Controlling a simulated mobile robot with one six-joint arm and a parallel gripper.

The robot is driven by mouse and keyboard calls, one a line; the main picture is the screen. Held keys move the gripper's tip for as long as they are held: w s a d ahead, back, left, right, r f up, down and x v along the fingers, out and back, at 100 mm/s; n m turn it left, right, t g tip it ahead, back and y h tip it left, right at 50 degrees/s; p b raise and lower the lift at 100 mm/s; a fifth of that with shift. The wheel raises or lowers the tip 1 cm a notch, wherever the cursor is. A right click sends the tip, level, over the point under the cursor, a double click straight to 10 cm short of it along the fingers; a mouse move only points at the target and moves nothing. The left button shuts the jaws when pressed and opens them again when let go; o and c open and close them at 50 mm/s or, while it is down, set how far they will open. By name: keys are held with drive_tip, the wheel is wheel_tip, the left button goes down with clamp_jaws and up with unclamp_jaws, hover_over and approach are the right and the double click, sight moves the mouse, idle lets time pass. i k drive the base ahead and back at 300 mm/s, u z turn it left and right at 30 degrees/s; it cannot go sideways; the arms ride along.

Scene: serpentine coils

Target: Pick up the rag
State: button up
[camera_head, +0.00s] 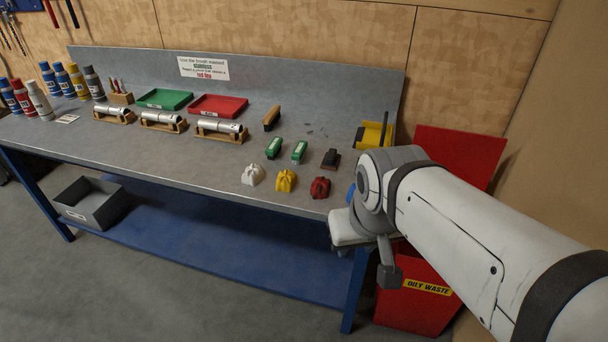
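Three small crumpled, cloth-like lumps lie in a row near the bench's front edge: a white rag (253,175), a yellow rag (285,181) and a dark red rag (320,188). The task does not say which rag is meant. My gripper end (389,275) hangs at the bench's right front corner, to the right of and lower in the picture than the red rag. It appears apart from all three rags. Its fingers are not clearly visible, so I cannot tell whether it is open or shut.
Behind the rags lie green-topped blocks (274,148), a dark block (331,159) and a wooden-backed brush (271,118). Metal cylinders on wooden cradles (221,130), trays (218,106) and bottles (64,79) stand left. A red oily-waste bin (420,306) stands right.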

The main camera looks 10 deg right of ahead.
sight(320, 189)
drive_tip(key=z, duration=0.15)
drive_tip(key=i, duration=0.9)
drive_tip(key=u, duration=0.05)
